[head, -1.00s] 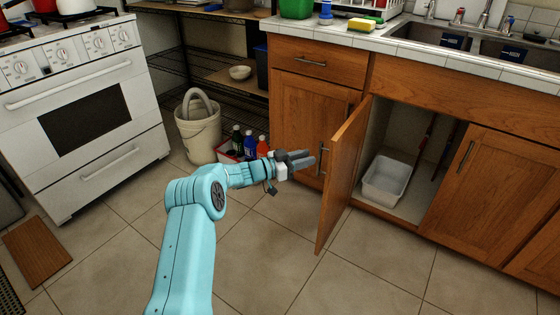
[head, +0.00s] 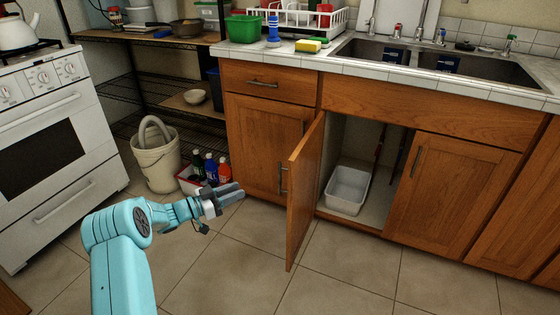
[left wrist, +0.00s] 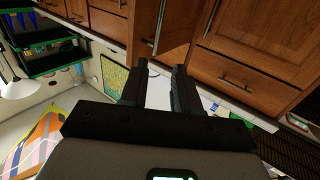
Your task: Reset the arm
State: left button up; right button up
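My left arm reaches in from the lower left of the head view, and its gripper (head: 232,192) points right, empty. The gripper is left of the open cabinet door (head: 304,190), with a visible gap between them. In the left wrist view the two dark fingers (left wrist: 160,78) stand apart with nothing between them. My right gripper does not show.
The open cabinet holds a white basin (head: 347,186). A beige bucket (head: 157,165) and a box of bottles (head: 190,182) stand by the wire shelf (head: 130,88). The white stove (head: 50,140) is left; a counter with a sink (head: 435,60) is behind. Tiled floor is clear in front.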

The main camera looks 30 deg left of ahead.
pick_arm(q)
jog(key=w+d+g+h, duration=0.1)
jog(key=w+d+h, duration=0.15)
jog(key=d, duration=0.75)
jog(key=w+d+h, duration=0.2)
jog(key=w+d, duration=0.2)
jog(key=d, duration=0.6)
jog(key=s+d+f+n+g+y, duration=0.25)
jog(key=d+f, duration=0.25)
jog(key=d, duration=0.3)
jog(key=s+d+f+n+g+y, duration=0.1)
jog(key=s+d+f+n, duration=0.15)
jog(key=d+f, duration=0.4)
jog(key=s+d+f+n+g+y, duration=0.15)
jog(key=s+f+g, duration=0.25)
jog(key=s, duration=0.6)
jog(key=s+d+f+g+y, duration=0.1)
jog(key=s+d+f+g, duration=0.2)
jog(key=s, duration=0.7)
jog(key=s+f+g+y, duration=0.2)
jog(key=s+f+g, duration=0.25)
jog(key=s, duration=0.45)
notch_tip(320, 180, up, 27)
jog(key=p, duration=2.6)
jog(key=shift+r+p, duration=0.15)
jog(key=shift+p, duration=0.2)
